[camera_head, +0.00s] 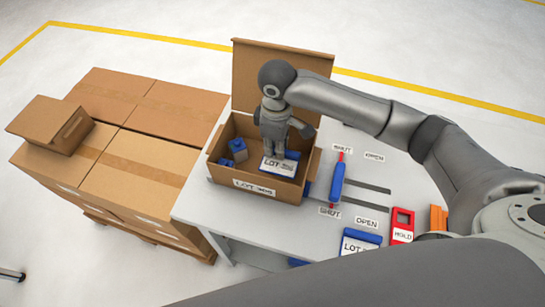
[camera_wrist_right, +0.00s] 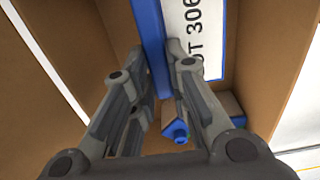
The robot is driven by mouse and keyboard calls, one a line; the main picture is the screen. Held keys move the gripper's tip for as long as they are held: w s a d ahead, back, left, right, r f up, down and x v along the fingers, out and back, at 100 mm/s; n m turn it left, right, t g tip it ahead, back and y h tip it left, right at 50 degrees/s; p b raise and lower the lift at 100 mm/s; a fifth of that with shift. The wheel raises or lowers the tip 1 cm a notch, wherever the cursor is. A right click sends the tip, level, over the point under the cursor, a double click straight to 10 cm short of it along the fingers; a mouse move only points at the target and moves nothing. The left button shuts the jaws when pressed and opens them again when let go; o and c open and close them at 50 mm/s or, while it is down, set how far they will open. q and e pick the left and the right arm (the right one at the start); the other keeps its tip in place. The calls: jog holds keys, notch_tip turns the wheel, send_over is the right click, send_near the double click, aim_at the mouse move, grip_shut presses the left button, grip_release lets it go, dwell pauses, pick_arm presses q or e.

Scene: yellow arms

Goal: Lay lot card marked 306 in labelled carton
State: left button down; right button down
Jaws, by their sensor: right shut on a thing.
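The lot card (camera_head: 277,166) is white with a blue edge strip and lies inside the open carton. In the right wrist view the card (camera_wrist_right: 203,40) reads "OT 306", and its blue strip passes between my fingertips. My right gripper (camera_head: 275,146) reaches down into the carton from above; in its wrist view the gripper (camera_wrist_right: 158,55) is shut on the card's blue strip. The carton (camera_head: 226,173) is brown cardboard with its lid raised at the back and a front label (camera_head: 254,187) reading about LOT 306. Whether the card touches the floor is unclear. My left gripper is out of view.
Blue parts (camera_head: 237,150) lie in the carton's left side. Right of the carton are a blue slide handle (camera_head: 337,182) with SHUT and OPEN labels, another lot card (camera_head: 360,243) and a red HOLD tag (camera_head: 402,226). Stacked cartons (camera_head: 135,168) stand left.

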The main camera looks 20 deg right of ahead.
jog(key=shift+s+f, duration=0.1)
jog(key=shift+f, duration=0.7)
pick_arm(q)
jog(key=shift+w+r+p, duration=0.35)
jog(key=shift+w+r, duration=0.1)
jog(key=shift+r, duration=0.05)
pick_arm(e)
jog(key=shift+f, duration=1.85)
jog(key=c, duration=1.4)
grip_release()
jog(key=shift+f, duration=0.1)
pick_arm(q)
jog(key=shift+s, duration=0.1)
